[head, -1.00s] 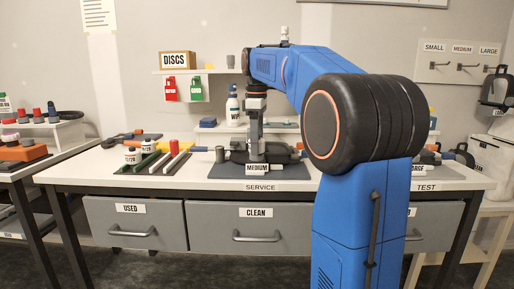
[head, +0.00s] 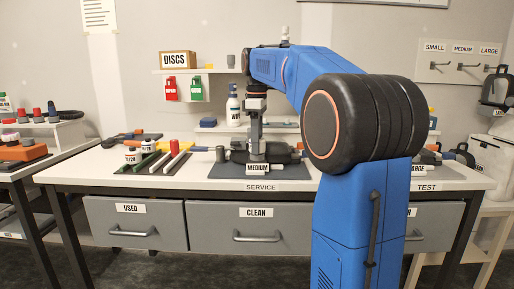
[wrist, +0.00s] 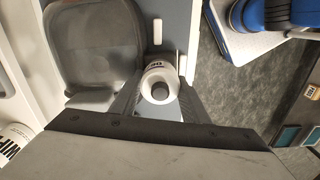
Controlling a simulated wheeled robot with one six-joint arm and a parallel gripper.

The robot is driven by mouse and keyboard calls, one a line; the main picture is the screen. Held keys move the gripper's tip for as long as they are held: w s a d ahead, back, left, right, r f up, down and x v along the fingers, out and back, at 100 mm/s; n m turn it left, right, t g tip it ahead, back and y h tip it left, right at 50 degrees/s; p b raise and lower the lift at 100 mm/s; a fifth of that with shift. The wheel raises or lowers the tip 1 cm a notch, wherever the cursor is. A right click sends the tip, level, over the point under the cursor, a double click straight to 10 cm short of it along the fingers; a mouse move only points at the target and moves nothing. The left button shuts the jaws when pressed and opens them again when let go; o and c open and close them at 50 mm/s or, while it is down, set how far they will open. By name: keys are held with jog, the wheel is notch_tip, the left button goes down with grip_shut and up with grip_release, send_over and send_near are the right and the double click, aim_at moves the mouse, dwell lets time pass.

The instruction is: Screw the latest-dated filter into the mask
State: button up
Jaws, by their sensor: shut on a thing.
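My gripper (head: 256,148) points straight down over the service mat (head: 225,172), at the mask (head: 288,154) behind the "MEDIUM" label. The grey mask (wrist: 95,48) lies just left of the filter there. I cannot tell whether filter and mask are joined. In the head view the held filter is hidden.
A grey cylinder (head: 220,154) sits at the mat's left edge. The "USED" (head: 133,222) and "CLEAN" (head: 243,223) drawers are shut. My arm hides the bench's right part.

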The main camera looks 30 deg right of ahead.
jog(key=m, duration=1.2)
jog(key=shift+m, duration=0.3)
jog(key=m, duration=0.6)
jog(key=shift+m, duration=0.3)
jog(key=m, duration=0.6)
jog(key=o, duration=1.2)
jog(key=shift+o, duration=0.2)
